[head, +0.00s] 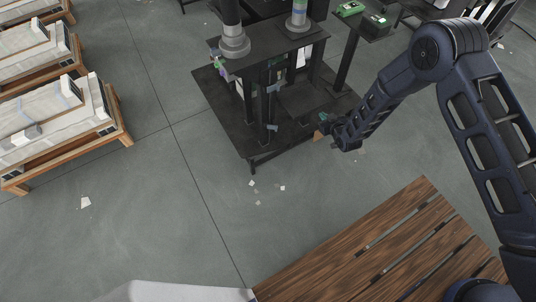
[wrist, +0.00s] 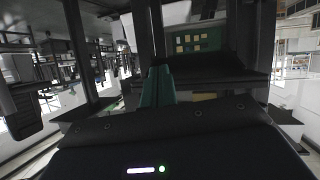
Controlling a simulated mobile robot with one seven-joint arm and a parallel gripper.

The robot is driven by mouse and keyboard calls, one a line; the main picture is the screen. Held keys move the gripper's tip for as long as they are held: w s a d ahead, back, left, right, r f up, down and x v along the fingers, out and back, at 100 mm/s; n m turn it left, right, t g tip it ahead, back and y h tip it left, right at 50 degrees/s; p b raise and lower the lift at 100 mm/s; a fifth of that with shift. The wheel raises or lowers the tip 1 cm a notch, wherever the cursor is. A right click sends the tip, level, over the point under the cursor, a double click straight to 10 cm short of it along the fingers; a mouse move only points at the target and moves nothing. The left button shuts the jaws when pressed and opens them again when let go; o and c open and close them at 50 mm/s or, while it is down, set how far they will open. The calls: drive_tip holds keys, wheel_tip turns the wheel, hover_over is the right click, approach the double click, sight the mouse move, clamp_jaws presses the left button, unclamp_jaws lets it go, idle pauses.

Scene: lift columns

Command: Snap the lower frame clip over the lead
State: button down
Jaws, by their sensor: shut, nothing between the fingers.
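A black lift frame (head: 236,118) stands on the floor at the upper middle of the head view. Small grey-blue pieces show on its uprights, one low down (head: 272,127) and one higher up (head: 275,88); they may be the frame clips, but they are too small to be sure. I cannot make out the lead in either view. My gripper (head: 322,125) is at the frame's lower right side, apart from the low grey-blue piece. In the wrist view its green fingers (wrist: 158,82) are together with nothing between them, pointing at dark uprights.
A slatted wooden pallet (head: 395,245) lies at the lower right. Pallets with wrapped packs (head: 60,110) stand at the left. A dark stand with green items (head: 375,27) is behind the frame. Paper scraps (head: 86,202) lie on the otherwise clear floor between.

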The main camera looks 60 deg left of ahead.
drive_tip(key=s+a+f+g+y, duration=0.15)
drive_tip(key=s+f, duration=0.25)
drive_tip(key=s, duration=0.5)
drive_tip(key=s+f+n+y, duration=0.1)
drive_tip(key=s+f+y, duration=0.1)
drive_tip(key=s+f, duration=0.5)
drive_tip(key=s+a+f+g+y, duration=0.1)
drive_tip(key=s+f+y, duration=0.1)
drive_tip(key=s, duration=0.9)
drive_tip(key=w+a, duration=0.1)
drive_tip(key=a, duration=0.8)
drive_tip(key=shift+w+f, duration=0.15)
drive_tip(key=shift+w, duration=0.1)
drive_tip(key=shift+h, duration=0.25)
drive_tip(key=shift+d, duration=2.15)
drive_tip(key=shift+w, duration=4.2)
